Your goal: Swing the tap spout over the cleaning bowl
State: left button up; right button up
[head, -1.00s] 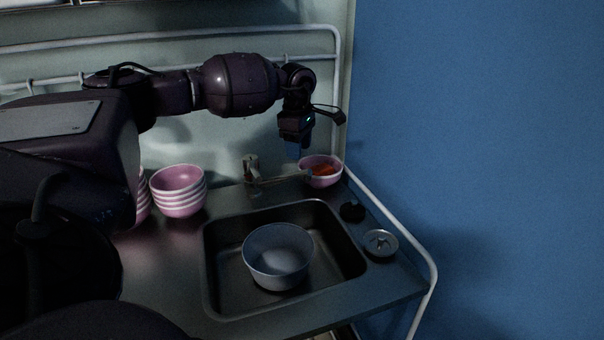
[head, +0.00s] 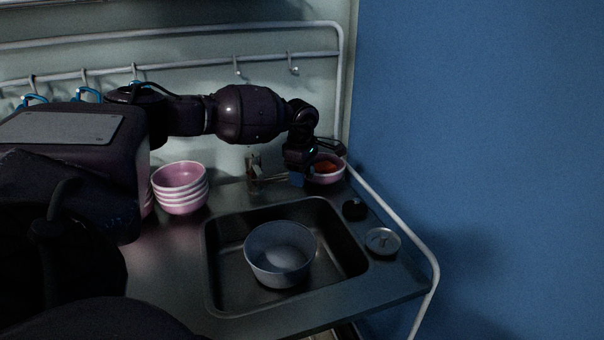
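The tap (head: 253,166) stands behind the sink, and its thin spout (head: 273,178) points right, toward the pink bowl beside the sink. The grey cleaning bowl (head: 280,254) sits upright in the sink basin. My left gripper (head: 297,180) hangs fingers down at the spout's right end, in front of the pink bowl. It hides the spout's tip, and I cannot tell whether it touches the spout. Its fingers are seen edge-on, so their opening does not show. My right gripper is not in view.
The sink (head: 345,262) fills the middle of the counter. A pink bowl with orange contents (head: 329,176) stands at the back right. Stacked pink bowls (head: 181,189) stand left. A black knob (head: 354,209) and a metal strainer (head: 382,241) lie right, near a white rail (head: 405,239).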

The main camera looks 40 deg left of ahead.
pick_arm(q)
grip_shut()
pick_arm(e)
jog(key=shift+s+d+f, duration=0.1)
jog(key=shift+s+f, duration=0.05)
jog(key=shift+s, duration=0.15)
pick_arm(q)
jog(key=shift+s, duration=0.1)
